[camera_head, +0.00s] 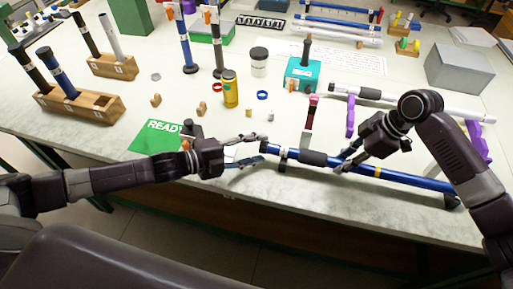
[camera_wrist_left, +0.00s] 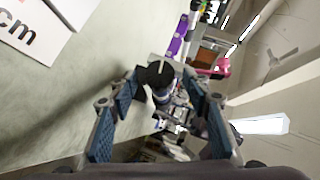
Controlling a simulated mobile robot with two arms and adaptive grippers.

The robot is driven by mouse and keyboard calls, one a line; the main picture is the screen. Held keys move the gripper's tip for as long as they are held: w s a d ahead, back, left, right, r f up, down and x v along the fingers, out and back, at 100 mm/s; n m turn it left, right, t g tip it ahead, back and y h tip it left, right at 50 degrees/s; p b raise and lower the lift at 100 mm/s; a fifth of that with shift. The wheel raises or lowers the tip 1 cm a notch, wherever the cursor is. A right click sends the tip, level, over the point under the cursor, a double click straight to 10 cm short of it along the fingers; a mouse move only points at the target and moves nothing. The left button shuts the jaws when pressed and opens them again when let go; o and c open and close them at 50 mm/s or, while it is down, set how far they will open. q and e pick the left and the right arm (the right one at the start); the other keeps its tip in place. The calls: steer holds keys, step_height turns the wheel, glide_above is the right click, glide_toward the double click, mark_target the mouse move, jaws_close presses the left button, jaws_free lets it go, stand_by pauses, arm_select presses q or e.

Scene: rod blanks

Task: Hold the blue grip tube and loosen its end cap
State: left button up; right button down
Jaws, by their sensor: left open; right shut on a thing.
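The blue grip tube (camera_head: 395,178) lies nearly level along the front of the table, with a dark grip sleeve (camera_head: 313,158) and a yellow band. Its left end carries the dark end cap (camera_head: 265,148), seen end-on as a black disc in the left wrist view (camera_wrist_left: 158,74). My left gripper (camera_head: 261,150) is open at that end, with one finger on each side of the cap; I cannot tell whether they touch it. In the left wrist view its fingers (camera_wrist_left: 163,92) are spread wide. My right gripper (camera_head: 346,163) is shut on the tube, just right of the sleeve.
A green READY card (camera_head: 160,136) lies behind my left arm. A pink-topped upright tool (camera_head: 311,112) and purple supports (camera_head: 351,117) with a white tube (camera_head: 405,101) stand behind the blue tube. A yellow jar (camera_head: 231,91) and wooden racks (camera_head: 90,108) are farther back and left.

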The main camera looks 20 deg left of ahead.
arm_select(q)
steer(key=c, duration=1.2)
steer(key=shift+d, duration=0.1)
steer(key=shift+r, duration=0.1)
steer(key=shift+w+d+g, duration=0.1)
steer(key=shift+g, duration=0.2)
steer(key=shift+r+n, duration=0.1)
steer(key=shift+n, duration=0.2)
steer(key=shift+d+r+n+g+y, duration=0.1)
steer(key=shift+d+n+g+y, duration=0.15)
steer(key=shift+g, duration=0.3)
steer(key=shift+d+r+n+g+y, duration=0.15)
steer(key=shift+n+g, duration=0.2)
steer(key=shift+g, duration=0.2)
arm_select(e)
steer(key=shift+a+r, duration=0.1)
steer(key=shift+a, duration=0.1)
arm_select(q)
steer(key=shift+a+g, duration=0.25)
steer(key=shift+g, duration=0.05)
